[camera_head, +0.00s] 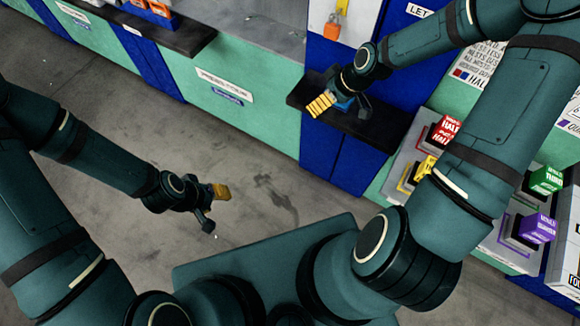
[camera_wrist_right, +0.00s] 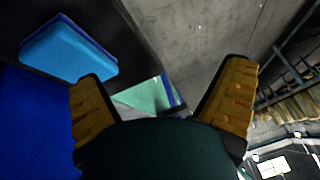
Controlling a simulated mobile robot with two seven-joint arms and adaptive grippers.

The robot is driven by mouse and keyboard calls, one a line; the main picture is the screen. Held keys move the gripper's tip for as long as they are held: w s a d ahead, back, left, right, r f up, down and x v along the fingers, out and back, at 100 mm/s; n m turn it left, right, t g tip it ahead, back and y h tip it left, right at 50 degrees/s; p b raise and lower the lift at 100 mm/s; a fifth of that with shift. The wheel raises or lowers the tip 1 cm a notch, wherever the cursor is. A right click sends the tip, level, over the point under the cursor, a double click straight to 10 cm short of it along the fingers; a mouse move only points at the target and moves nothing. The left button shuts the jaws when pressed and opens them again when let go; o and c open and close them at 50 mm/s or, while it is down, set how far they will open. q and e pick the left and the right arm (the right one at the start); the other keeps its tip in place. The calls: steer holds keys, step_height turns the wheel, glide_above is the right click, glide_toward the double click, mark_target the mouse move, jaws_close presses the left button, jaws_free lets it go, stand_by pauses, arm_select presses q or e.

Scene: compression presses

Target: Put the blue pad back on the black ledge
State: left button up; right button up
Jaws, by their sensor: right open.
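The blue pad (camera_wrist_right: 68,55) shows in the right wrist view at the upper left, lying against the dark surface of the black ledge (camera_wrist_right: 22,20). In the head view a little of the pad (camera_head: 344,104) shows beside my right gripper, which hides the rest. The black ledge (camera_head: 375,130) juts from the blue panel. My right gripper (camera_head: 342,105) is at the ledge, open and empty. In the right wrist view the gripper's fingers (camera_wrist_right: 162,98) are wide apart, and the pad is outside the gap, beyond the left finger. My left gripper (camera_head: 212,207) is open and empty over the floor.
An orange padlock (camera_head: 332,29) hangs on the panel above the ledge. Red (camera_head: 442,130), yellow (camera_head: 424,167), green (camera_head: 545,180) and purple (camera_head: 537,228) blocks stand on the right, near my right arm. Another dark ledge (camera_head: 185,35) is at upper left. The floor (camera_head: 255,185) is clear.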

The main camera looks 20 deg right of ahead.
steer(key=s+a+f+m+g, duration=0.1)
steer(key=s+a+f+m, duration=0.6)
steer(key=s+a+f, duration=0.3)
steer(key=s+a, duration=0.3)
steer(key=a, duration=0.2)
steer(key=shift+s+g+h, duration=0.3)
